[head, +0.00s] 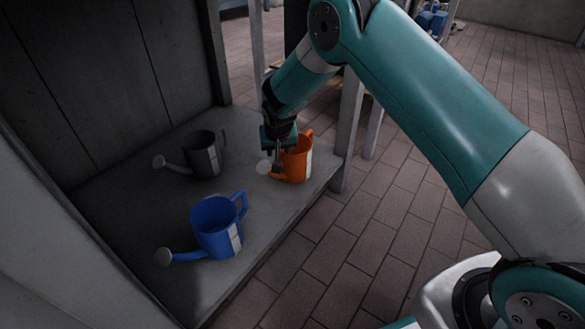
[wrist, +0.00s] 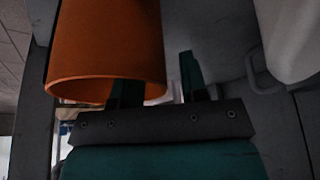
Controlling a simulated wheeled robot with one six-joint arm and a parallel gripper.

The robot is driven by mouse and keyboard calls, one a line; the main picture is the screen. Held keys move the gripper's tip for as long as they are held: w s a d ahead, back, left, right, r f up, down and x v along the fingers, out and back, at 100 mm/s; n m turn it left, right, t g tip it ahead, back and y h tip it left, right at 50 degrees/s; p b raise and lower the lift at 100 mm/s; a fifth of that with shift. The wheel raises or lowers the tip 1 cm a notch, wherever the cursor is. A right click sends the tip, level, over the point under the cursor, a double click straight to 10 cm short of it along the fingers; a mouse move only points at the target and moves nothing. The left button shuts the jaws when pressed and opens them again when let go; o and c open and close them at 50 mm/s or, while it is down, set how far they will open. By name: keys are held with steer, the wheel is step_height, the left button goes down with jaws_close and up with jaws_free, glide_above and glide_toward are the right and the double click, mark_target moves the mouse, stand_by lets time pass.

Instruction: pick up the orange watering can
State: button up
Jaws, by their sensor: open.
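The orange watering can (head: 298,160) stands upright on the grey shelf, near its right end, with a white label on its side. Its spout points left. My gripper (head: 280,160) is low at its left side, over the spout side, and partly hides it. In the wrist view the orange can (wrist: 105,40) fills the upper left. My gripper (wrist: 158,85) is open there, one finger overlapping the can's rim and the other to the right of the can. The can's right wall edge shows between the fingers. Whether the first finger is inside the can or touching it, I cannot tell.
A blue watering can (head: 216,228) stands at the front of the shelf (head: 135,215), and a dark grey one (head: 203,155) stands farther back. A shelf post (head: 348,130) rises just right of the orange can. The tiled floor (head: 350,245) to the right is clear.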

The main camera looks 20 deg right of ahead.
steer(key=shift+w+f, duration=0.25)
steer(key=shift+f, duration=0.4)
steer(key=shift+r, duration=0.1)
jaws_close()
